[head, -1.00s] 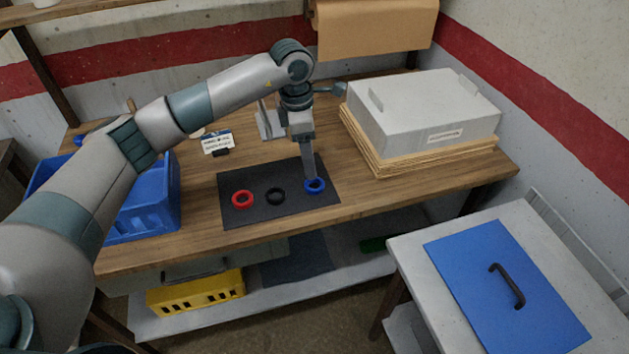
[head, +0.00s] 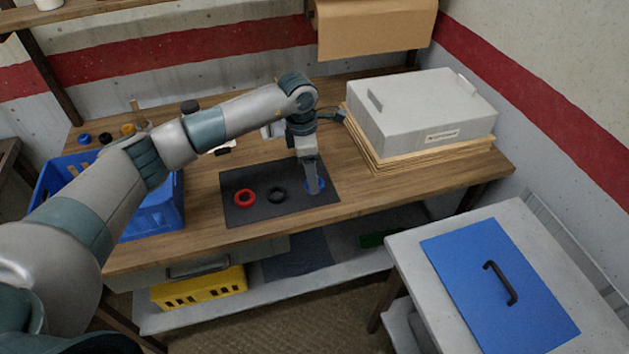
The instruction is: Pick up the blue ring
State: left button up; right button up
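The blue ring (head: 321,185) lies at the right end of a dark mat (head: 270,213) on the wooden bench. My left gripper (head: 313,188) points down at the blue ring, and its fingers hide part of it. The fingers are seen nearly edge-on, so I cannot tell whether they are open or shut on the ring. A red ring (head: 244,198) and a black ring (head: 277,196) lie to the left on the same mat. My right gripper is not in view.
A blue crate (head: 152,223) stands at the bench's left. A grey lidded box (head: 425,112) sits on brown sheets at the back right. A side table (head: 405,262) with a blue handled panel (head: 480,285) stands at front right. A yellow crate (head: 198,288) is on the lower shelf.

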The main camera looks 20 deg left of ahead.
pick_arm(q)
jog(key=shift+w+d+f+p, duration=0.15)
jog(key=shift+f+p, duration=0.3)
jog(key=shift+f, duration=0.95)
jog(key=c, duration=1.1)
